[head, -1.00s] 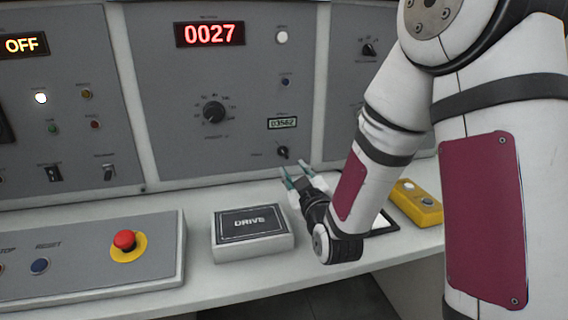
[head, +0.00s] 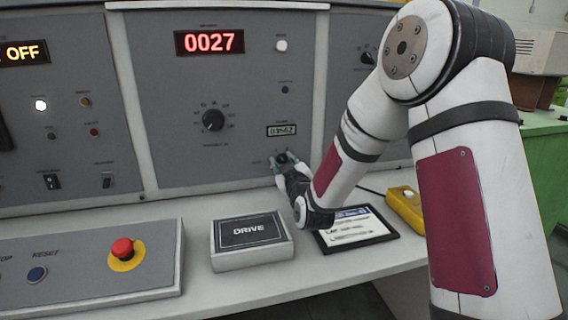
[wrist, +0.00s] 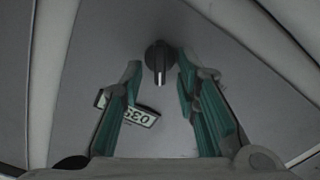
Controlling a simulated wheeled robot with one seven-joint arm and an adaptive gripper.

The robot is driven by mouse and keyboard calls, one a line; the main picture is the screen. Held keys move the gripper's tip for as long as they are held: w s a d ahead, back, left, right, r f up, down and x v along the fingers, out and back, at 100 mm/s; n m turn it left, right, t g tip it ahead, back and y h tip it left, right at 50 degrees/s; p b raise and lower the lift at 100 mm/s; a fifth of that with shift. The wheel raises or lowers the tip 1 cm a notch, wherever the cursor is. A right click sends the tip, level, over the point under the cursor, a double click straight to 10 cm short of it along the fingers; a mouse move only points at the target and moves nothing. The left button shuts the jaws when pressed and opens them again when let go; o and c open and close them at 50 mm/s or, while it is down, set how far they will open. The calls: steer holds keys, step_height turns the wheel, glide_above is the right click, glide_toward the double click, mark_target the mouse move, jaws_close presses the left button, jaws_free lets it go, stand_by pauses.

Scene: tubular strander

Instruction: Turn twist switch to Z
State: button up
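The twist switch is a small dark knob, low on the grey middle panel (head: 165,130). In the wrist view the knob (wrist: 158,60) carries a pale pointer line that runs down the picture. Its position letters are not readable. My gripper (head: 286,164) is at the panel by the knob and partly hides it in the head view. In the wrist view its two green-padded fingers (wrist: 158,66) are apart, one to each side of the knob, with visible gaps. I cannot tell how deep the knob sits between the tips.
A counter window (head: 282,130) is just above the switch; a larger black dial (head: 213,120) is up and left. On the desk are a DRIVE box (head: 250,240), a framed card (head: 355,228), a yellow button box (head: 405,208) and a red emergency button (head: 123,248).

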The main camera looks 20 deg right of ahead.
jaws_close()
steer(key=shift+m, duration=0.3)
steer(key=m+b, duration=0.4)
steer(key=m, duration=0.1)
steer(key=shift+d+b, duration=0.15)
steer(key=shift+b, duration=0.15)
steer(key=m+b, duration=0.3)
steer(key=m, duration=0.3)
steer(key=shift+d+b, duration=0.2)
steer(key=shift+b, duration=0.2)
steer(key=shift+m, duration=0.3)
steer(key=shift+o, duration=0.5)
jaws_free()
